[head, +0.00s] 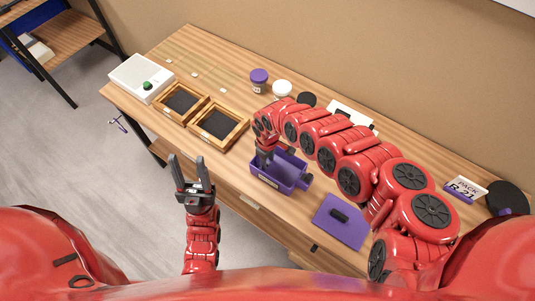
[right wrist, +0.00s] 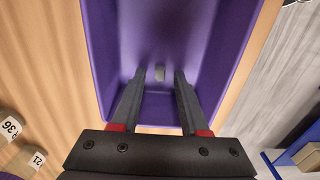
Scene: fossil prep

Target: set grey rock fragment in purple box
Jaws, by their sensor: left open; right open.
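The purple box (head: 290,187) stands on the wooden table near its front edge, and it fills much of the right wrist view (right wrist: 240,45). My right gripper (head: 264,160) is open and points down into the box at its left end. The fragment is hidden in the head view. My left gripper (head: 188,166) is open and empty, in front of the table.
Two wooden trays with dark insets (head: 239,136) and a white device with a green knob (head: 133,82) are at left. A purple-lidded jar (head: 259,81) and white-lidded jar (head: 282,91) stand behind the box.

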